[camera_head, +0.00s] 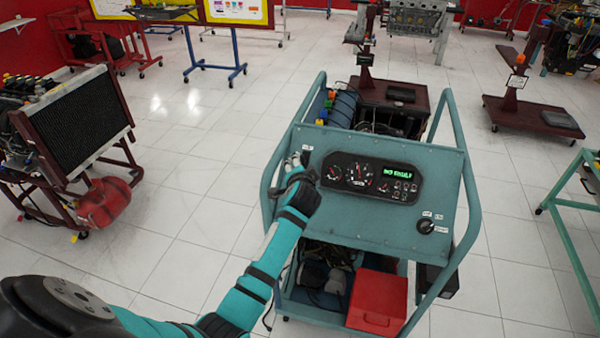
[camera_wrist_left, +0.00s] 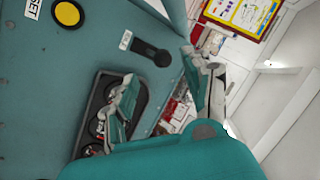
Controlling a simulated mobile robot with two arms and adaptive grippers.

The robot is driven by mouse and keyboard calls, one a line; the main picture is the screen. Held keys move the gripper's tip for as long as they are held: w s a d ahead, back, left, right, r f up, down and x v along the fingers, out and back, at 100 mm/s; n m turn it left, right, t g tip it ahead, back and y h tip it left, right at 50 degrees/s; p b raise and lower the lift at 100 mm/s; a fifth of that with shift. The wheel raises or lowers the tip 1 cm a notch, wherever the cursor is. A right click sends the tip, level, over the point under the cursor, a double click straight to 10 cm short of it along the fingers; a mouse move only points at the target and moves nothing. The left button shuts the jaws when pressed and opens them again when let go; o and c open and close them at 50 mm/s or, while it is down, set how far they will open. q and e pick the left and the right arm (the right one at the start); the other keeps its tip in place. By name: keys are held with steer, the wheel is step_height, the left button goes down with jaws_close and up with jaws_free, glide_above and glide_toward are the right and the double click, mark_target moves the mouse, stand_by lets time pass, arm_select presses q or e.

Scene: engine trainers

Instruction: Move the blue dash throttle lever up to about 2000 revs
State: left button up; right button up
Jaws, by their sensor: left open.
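The blue-green dash panel (camera_head: 330,232) stands on a tube-frame engine trainer. In the left wrist view, a short black lever (camera_wrist_left: 150,52) sits on the panel beside a small white label (camera_wrist_left: 125,40). My left gripper (camera_head: 296,160) is at the panel's upper left edge, left of the cluster, and covers the lever in the head view. In the left wrist view my left gripper (camera_wrist_left: 158,66) is open, its fingers on either side of the lever's end. Contact cannot be told. My right gripper is out of view.
A yellow round button (camera_wrist_left: 67,14) is on the panel in the wrist view. A key switch (camera_head: 426,226) is at the panel's lower right. A red box (camera_head: 378,300) sits on the trainer's lower shelf. A radiator stand (camera_head: 75,108) is at the left; tiled floor between is clear.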

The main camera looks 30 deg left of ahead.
arm_select(q)
steer(key=v, duration=0.3)
steer(key=shift+s+d+r, duration=0.15)
steer(key=shift+s, duration=0.1)
